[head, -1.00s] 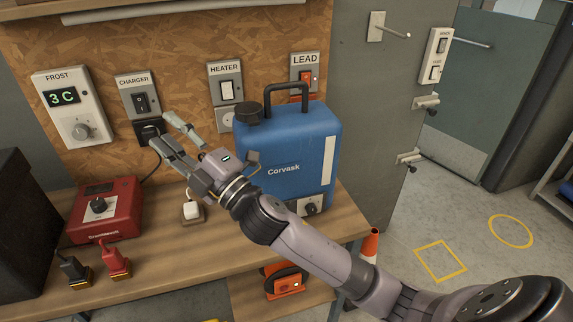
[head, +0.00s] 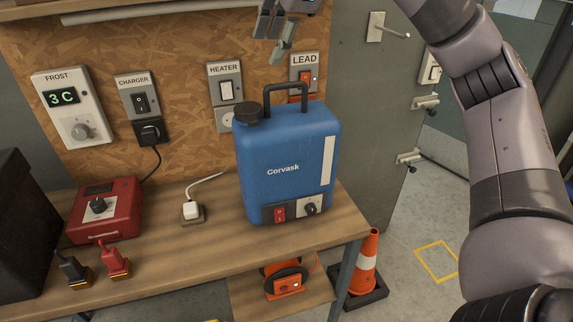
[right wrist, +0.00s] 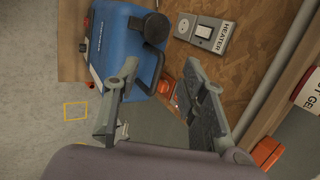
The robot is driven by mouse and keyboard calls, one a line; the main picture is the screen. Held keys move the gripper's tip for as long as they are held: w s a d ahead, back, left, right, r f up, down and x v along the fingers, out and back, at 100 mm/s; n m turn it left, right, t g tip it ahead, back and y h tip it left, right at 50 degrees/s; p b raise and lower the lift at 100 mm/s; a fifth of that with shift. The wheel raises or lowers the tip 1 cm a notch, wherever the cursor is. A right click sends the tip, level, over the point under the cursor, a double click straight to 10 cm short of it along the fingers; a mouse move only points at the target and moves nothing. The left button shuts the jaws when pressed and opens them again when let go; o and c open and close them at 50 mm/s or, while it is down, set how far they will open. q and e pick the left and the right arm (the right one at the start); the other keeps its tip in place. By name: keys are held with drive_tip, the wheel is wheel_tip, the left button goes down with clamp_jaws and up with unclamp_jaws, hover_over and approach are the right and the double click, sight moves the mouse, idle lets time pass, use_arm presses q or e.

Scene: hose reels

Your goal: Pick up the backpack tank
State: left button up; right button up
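The blue backpack tank (head: 287,165), marked Corvask, stands upright on the wooden bench. It has a black cap, a black top handle (head: 286,90), and a red switch and a knob low on its front. My right gripper (head: 276,40) is above the tank, at the top edge of the head view and partly cut off. In the right wrist view its fingers (right wrist: 160,95) are spread apart, with the tank (right wrist: 118,45) beyond them, and nothing is seen held. The handle (right wrist: 152,70) shows between the fingers, apart from them as far as I can tell. My left gripper is not in view.
A board with switches stands behind. An orange reel (head: 288,280) sits on the shelf below, and a traffic cone (head: 367,262) is on the floor at right.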

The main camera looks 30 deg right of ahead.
drive_tip(key=m+h, duration=0.1)
drive_tip(key=h, duration=0.1)
approach(295, 84)
drive_tip(key=p+x, duration=0.2)
drive_tip(key=x, duration=0.6)
drive_tip(key=shift+d, duration=0.1)
drive_tip(key=shift+w+f, duration=0.2)
drive_tip(key=shift+f, duration=0.1)
drive_tip(key=shift+c, duration=0.4)
drive_tip(key=shift+c, duration=0.6)
clamp_jaws()
